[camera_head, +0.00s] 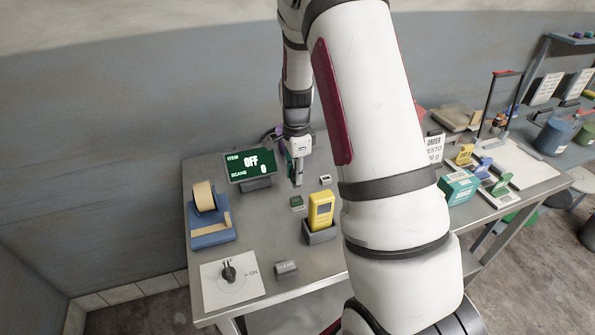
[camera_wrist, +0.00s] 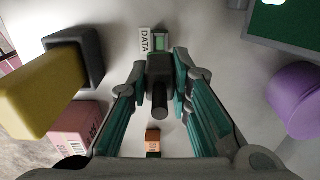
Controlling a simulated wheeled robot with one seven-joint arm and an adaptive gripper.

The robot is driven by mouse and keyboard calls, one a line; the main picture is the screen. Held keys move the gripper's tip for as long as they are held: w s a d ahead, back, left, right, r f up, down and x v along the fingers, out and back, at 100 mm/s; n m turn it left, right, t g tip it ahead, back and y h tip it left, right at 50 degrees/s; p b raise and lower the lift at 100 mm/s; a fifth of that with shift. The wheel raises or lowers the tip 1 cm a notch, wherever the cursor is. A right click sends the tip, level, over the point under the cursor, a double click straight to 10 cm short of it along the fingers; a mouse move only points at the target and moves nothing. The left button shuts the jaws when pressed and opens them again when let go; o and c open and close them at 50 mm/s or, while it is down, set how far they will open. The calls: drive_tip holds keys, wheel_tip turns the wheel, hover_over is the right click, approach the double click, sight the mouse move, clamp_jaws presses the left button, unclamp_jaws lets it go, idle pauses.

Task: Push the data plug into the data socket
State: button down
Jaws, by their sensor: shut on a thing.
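My gripper (camera_wrist: 160,78) is shut on the dark data plug (camera_wrist: 160,68), with a teal finger on each side of it. A round black stub on the plug points toward the wrist camera. The data socket (camera_wrist: 162,42), a small block with a green face and a white "DATA" label (camera_wrist: 145,40), shows just past the plug. Whether the plug touches the socket is hidden. In the head view my gripper (camera_head: 296,180) points down over the table, just behind a small green block (camera_head: 297,203). The plug is not clear there.
A yellow scanner (camera_head: 321,208) stands in a grey holder (camera_head: 320,236). A purple object (camera_wrist: 295,95) is at the right.

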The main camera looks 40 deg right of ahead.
drive_tip(key=shift+f+b, duration=0.7)
drive_tip(key=shift+f, duration=1.3)
drive_tip(key=shift+f+b, duration=0.6)
drive_tip(key=shift+f, duration=0.8)
idle(0.7)
drive_tip(key=c, duration=1.4)
unclamp_jaws()
drive_tip(key=shift+o, duration=0.2)
wheel_tip(320, 180, up, 12)
